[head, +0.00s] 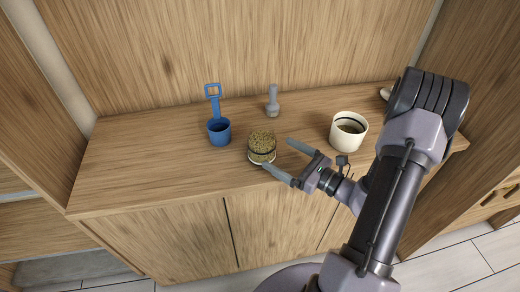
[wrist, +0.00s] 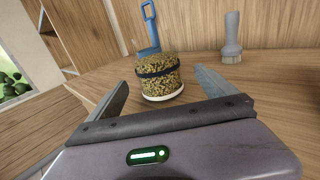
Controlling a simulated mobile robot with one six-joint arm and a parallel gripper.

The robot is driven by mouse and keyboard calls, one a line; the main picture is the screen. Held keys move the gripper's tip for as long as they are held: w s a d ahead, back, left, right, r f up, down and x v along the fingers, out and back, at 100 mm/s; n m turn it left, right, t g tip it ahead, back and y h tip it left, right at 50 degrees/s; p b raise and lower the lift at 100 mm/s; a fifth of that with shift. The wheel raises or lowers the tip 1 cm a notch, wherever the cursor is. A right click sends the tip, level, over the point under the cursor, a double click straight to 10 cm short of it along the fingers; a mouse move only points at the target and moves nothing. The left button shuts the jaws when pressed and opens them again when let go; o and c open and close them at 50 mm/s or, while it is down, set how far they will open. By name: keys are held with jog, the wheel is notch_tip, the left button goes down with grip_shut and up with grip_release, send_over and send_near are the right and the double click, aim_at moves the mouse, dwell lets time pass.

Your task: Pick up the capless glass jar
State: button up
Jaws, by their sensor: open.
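The glass jar (head: 262,145) stands upright on the wooden counter near its front edge. It looks filled with greenish-brown grains, with a dark band around it and a pale base; no cap shows on it. In the wrist view the jar (wrist: 160,78) stands ahead, between the directions of the two fingers. My gripper (head: 276,158) is open and empty, to the right of the jar, its fingertips close to the jar. In the wrist view my gripper's fingers (wrist: 160,85) are spread wide on either side. I cannot tell whether a fingertip touches the jar.
A blue scoop (head: 219,131) stands left behind the jar. A grey brush (head: 273,103) stands upright behind it. A cream pot (head: 348,131) with dark contents stands to the right, near my arm. The counter's left part (head: 140,165) is clear. A wooden back panel (head: 240,45) rises behind.

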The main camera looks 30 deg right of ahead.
aim_at(262, 145)
jog(key=b+x, duration=0.2)
jog(key=x, duration=0.5)
jog(key=shift+w+a, duration=0.2)
jog(key=shift+a, duration=0.05)
jog(key=c, duration=1.6)
